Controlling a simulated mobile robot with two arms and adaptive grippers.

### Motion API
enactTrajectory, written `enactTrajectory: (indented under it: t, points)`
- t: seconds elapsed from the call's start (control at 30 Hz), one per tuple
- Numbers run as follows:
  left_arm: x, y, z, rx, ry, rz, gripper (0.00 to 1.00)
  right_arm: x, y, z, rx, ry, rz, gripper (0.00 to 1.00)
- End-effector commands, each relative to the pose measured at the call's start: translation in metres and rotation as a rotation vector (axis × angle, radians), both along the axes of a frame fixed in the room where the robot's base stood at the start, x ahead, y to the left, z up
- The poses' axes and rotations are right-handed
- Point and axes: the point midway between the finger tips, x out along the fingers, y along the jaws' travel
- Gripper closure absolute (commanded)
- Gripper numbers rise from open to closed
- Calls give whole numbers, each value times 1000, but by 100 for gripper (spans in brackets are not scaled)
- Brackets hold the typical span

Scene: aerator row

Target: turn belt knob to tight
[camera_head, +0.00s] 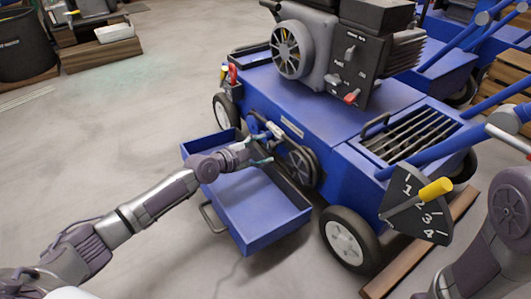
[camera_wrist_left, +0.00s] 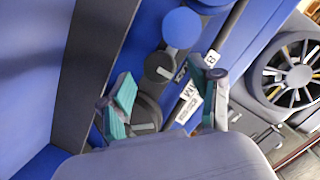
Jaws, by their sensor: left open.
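My left gripper (camera_head: 262,148) is at the side of the blue aerator (camera_head: 330,125), beside the pulley wheel. In the left wrist view the two teal-padded fingers of the left gripper (camera_wrist_left: 165,92) are spread apart with nothing held between them. A round blue knob (camera_wrist_left: 182,27) on a grey lever shows just beyond the fingers, apart from them. It looks like the belt knob, but its tight mark is not readable. A grey round pivot (camera_wrist_left: 159,67) and a partly hidden white label (camera_wrist_left: 190,97) lie between and behind the fingers. My right gripper is out of view.
An open blue tray (camera_head: 285,222) sticks out below my left arm. The black pulley wheel (camera_head: 301,166) is close right of the gripper. The engine (camera_head: 345,50) sits on top. A numbered lever plate (camera_head: 408,190) with a yellow handle (camera_head: 436,188) stands at right.

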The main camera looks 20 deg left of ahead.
Motion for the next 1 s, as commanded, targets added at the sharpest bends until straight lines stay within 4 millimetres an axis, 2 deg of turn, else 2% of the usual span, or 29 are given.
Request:
enactTrajectory:
  t: [0.17,0.47,0.8,1.0]
  points:
    - [10,-6,-4,-1,0,-1,36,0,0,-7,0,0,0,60]
    - [11,-7,-3,0,0,-1,38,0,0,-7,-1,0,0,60]
    - [11,-7,-4,-1,1,0,95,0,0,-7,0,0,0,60]
    - [11,-7,-4,-8,7,-1,97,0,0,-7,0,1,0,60]
